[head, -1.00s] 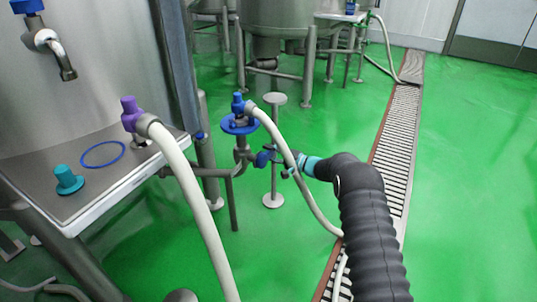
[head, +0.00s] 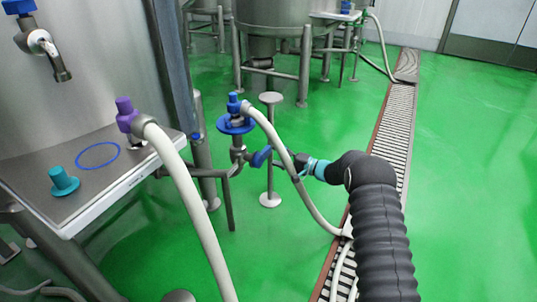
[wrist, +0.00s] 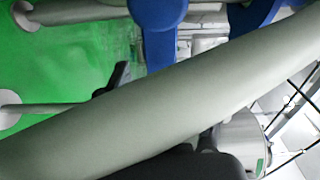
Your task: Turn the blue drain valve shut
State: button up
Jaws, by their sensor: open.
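The blue valve handle (head: 261,156) sits on the steel pipe below a round blue flange, left of the pale hose in the head view. In the wrist view the blue handle (wrist: 157,35) shows at the top, beyond the hose. My gripper (head: 288,163) is open, just right of the handle and apart from it, with the hose crossing in front of it. In the wrist view the pale hose (wrist: 160,95) runs diagonally across the picture and hides part of the dark fingers.
A steel shelf (head: 85,205) at left bears a teal plug (head: 63,181), a blue ring (head: 97,155) and a purple-capped fitting (head: 126,112) with a thick hose. A floor drain grate (head: 390,140) runs at right. Open green floor lies beyond it.

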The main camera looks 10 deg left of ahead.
jog(key=v, duration=0.7)
jog(key=shift+w+a, duration=0.1)
